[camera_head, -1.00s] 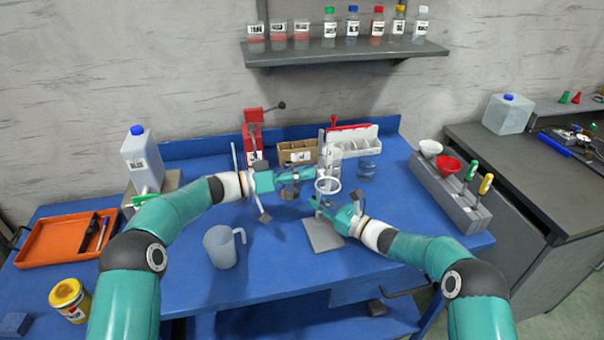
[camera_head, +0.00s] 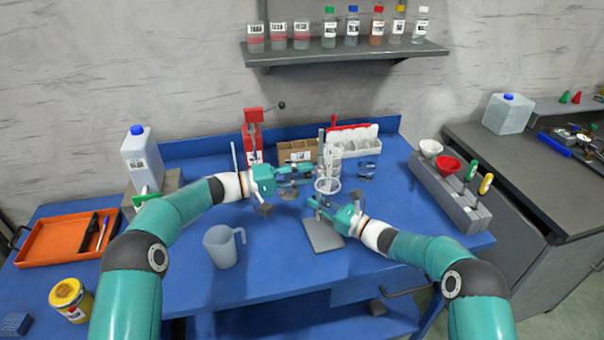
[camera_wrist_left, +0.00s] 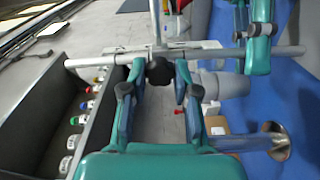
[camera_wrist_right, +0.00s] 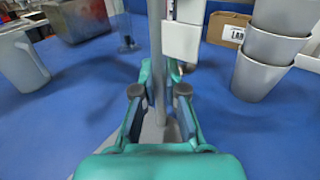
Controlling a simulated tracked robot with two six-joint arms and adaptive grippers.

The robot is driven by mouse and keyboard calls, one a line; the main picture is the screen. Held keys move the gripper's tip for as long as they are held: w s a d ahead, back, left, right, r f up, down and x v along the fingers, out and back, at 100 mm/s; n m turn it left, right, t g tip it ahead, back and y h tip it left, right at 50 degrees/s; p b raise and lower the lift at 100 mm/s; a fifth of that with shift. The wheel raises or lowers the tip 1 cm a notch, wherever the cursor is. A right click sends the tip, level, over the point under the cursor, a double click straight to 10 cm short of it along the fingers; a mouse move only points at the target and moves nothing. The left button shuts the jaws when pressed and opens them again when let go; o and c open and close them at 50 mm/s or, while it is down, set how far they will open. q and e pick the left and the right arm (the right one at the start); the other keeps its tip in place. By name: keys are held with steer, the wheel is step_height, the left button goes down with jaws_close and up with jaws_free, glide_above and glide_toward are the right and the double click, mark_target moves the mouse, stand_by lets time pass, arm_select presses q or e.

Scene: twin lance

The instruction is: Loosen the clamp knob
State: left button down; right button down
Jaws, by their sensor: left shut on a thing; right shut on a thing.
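The lab stand has a grey base plate (camera_head: 322,236) and an upright metal rod (camera_head: 320,139). Its black clamp knob (camera_wrist_left: 159,71) shows in the left wrist view beside the rod (camera_wrist_left: 100,60); the head view does not show it clearly. My left gripper (camera_head: 312,173) has its two fingers on either side of the knob and is shut on it. My right gripper (camera_head: 313,205) is lower, shut on the stand rod (camera_wrist_right: 157,50) above the base. The right fingers also show around the rod in the left wrist view (camera_wrist_left: 258,45).
A grey jug (camera_head: 223,247) stands at front left. A grey rack (camera_head: 455,200) edges the right side.

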arm_select(q)
steer(key=n, duration=0.6)
steer(key=shift+w+a+n, duration=0.1)
steer(key=shift+a+n, duration=0.05)
steer(key=shift+n, duration=0.25)
stand_by(0.3)
steer(key=c, duration=1.2)
jaws_free()
steer(key=shift+o, duration=0.2)
steer(key=v, duration=0.7)
steer(key=shift+s+a, duration=0.2)
steer(key=shift+f, duration=0.1)
arm_select(e)
steer(key=c, duration=1.2)
jaws_free()
